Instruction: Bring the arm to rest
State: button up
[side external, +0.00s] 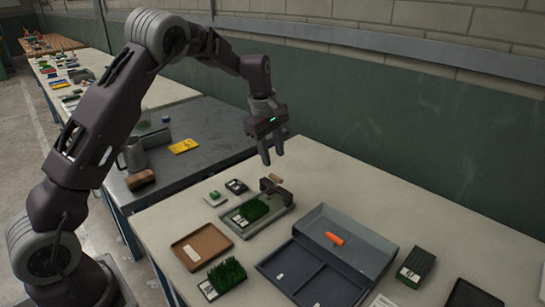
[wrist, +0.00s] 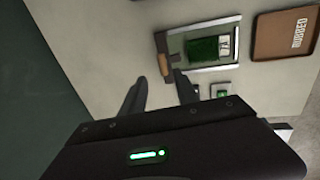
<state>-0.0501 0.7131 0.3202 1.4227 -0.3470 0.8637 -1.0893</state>
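My gripper (side external: 272,157) hangs fingers down above the back part of the pale table (side external: 345,185). Its fingers are apart with nothing between them; the wrist view shows the same gap (wrist: 160,92). Below it stands a grey-green fixture (side external: 280,208) with a wooden-handled clamp (side external: 271,184) and a green turf piece (side external: 250,211) lying in it. The fixture also shows in the wrist view (wrist: 205,68), apart from my fingers; the turf in it (wrist: 202,49) bears a white label.
A brown tray (side external: 212,238) reads "RUBBED" in the wrist view (wrist: 282,22). Another turf piece (side external: 228,271) stands in front. A dark labelled block (side external: 416,266) stands right. The table's back right is clear.

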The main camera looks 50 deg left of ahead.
jog(key=s+d+r+m+t, duration=0.1)
jog(key=s+d+r+m, duration=0.25)
jog(key=s+r, duration=0.35)
jog(key=s+d+r+m+t, duration=0.1)
jog(key=s+d+r+m, duration=0.25)
jog(key=s+r, duration=0.35)
jog(key=s+d+m, duration=0.2)
jog(key=s+m, duration=0.3)
jog(key=s, duration=0.6)
jog(key=s+d+f+m+t, duration=0.1)
jog(key=s+d+m, duration=0.1)
jog(key=s+m, duration=0.4)
jog(key=s, duration=0.5)
jog(key=shift+s, duration=0.4)
